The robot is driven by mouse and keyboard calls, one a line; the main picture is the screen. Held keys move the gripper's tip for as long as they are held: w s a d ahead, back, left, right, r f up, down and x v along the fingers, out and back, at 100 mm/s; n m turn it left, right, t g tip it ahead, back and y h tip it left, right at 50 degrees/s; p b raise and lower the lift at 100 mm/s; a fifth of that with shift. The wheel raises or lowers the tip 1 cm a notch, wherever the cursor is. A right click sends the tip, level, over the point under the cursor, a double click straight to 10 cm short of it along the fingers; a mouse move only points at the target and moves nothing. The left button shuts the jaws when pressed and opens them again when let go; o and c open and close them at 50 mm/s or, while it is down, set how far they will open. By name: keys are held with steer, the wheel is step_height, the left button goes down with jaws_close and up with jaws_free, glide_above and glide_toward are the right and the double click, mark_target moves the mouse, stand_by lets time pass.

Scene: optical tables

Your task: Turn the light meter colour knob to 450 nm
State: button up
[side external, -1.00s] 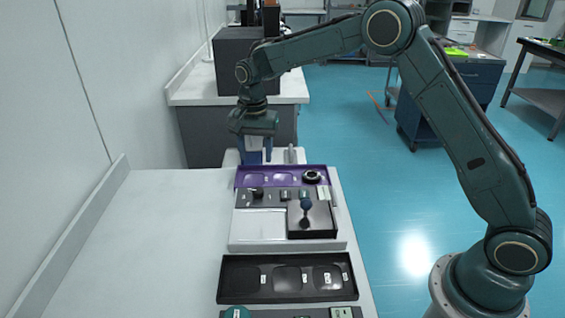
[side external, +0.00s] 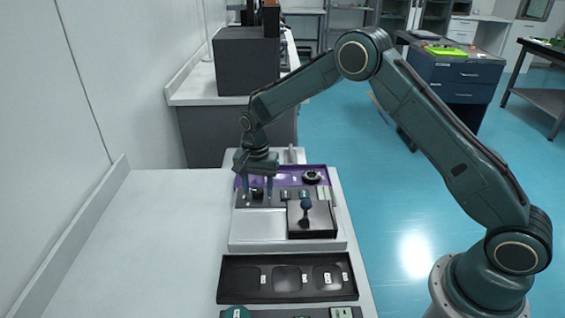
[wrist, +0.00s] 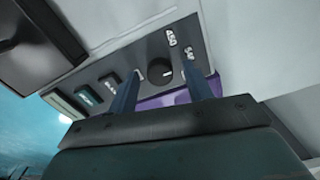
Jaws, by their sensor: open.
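The light meter's control panel (side external: 279,198) is a dark grey strip along the back of the white device. Its colour knob (wrist: 163,73) is round and black with a pale pointer mark. It also shows in the side view (side external: 257,194). White labels (wrist: 172,37) are printed beside the knob; they are too small to read surely. My gripper (wrist: 160,69) is open, its two blue fingers on either side of the knob with gaps visible. In the side view, my gripper (side external: 257,189) points down at the knob. Whether the fingertips touch the panel is unclear.
A purple tray (side external: 287,169) lies just behind the panel. Small buttons (wrist: 88,94) sit along the panel beside the knob. A black tray (side external: 238,280) lies nearer. The white table (side external: 165,230) is clear at left.

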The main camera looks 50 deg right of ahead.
steer(key=c, duration=1)
steer(key=shift+o, duration=0.2)
steer(key=shift+n, duration=0.3)
steer(key=n, duration=1.1)
steer(key=shift+n, duration=0.3)
steer(key=o, duration=1)
steer(key=shift+c, duration=0.2)
